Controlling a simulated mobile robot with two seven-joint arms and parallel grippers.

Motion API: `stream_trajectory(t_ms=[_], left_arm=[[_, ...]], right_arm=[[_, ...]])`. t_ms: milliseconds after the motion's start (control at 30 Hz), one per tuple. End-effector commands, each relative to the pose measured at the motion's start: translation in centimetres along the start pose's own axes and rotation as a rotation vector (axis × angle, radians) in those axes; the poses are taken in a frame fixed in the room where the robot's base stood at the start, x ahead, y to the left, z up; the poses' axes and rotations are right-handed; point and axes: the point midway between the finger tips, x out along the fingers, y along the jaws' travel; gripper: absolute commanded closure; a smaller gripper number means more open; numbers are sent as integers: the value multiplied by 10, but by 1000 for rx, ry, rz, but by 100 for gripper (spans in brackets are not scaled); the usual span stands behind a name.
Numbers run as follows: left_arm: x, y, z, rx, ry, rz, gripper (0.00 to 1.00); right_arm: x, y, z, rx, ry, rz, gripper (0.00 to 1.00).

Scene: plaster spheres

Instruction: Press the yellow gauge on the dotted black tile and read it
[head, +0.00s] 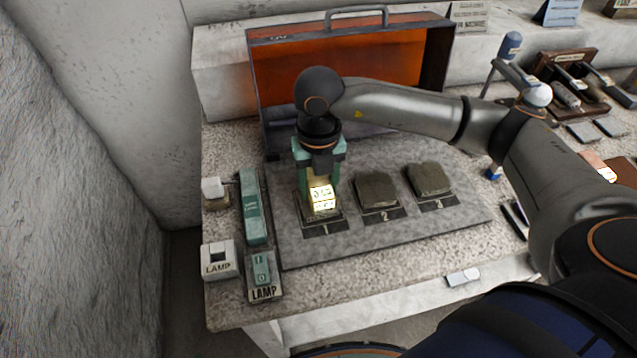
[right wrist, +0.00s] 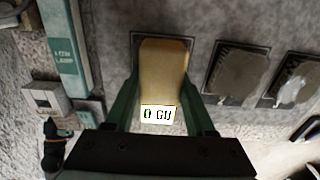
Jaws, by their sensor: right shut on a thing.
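My right gripper (head: 320,183) points down over position 1 on the grey board (head: 290,246). It is shut on the yellow gauge (right wrist: 168,65), whose lit white display (head: 321,196) shows in the head view. In the right wrist view the display (right wrist: 158,114) appears to read "0 GU". The gauge covers most of the dark plate marked 1 (head: 325,229); I cannot tell whether it touches what lies beneath. Dark, rough slabs lie at position 2 (head: 377,189) and position 3 (head: 429,178). I cannot make out dots on any tile. My left gripper is not in view.
An open orange-lined case (head: 390,65) stands behind the board. A green hand lamp (head: 252,208), a LAMP switch (head: 262,270) and a white LAMP box (head: 218,260) are on the left. A wooden tool holder (head: 565,75) stands at the back right. The board's front strip is clear.

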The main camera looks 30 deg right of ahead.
Motion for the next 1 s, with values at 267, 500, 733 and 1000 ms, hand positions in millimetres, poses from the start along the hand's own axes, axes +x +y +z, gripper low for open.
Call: stream_trajectory(t_ms=[267,500,733,1000], left_arm=[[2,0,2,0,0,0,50],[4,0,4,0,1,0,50],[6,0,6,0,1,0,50],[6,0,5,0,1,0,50]], right_arm=[[4,0,0,0,0,1,100],[7,0,0,0,0,1,100],[10,0,0,0,0,1,100],[9,0,0,0,0,1,100]])
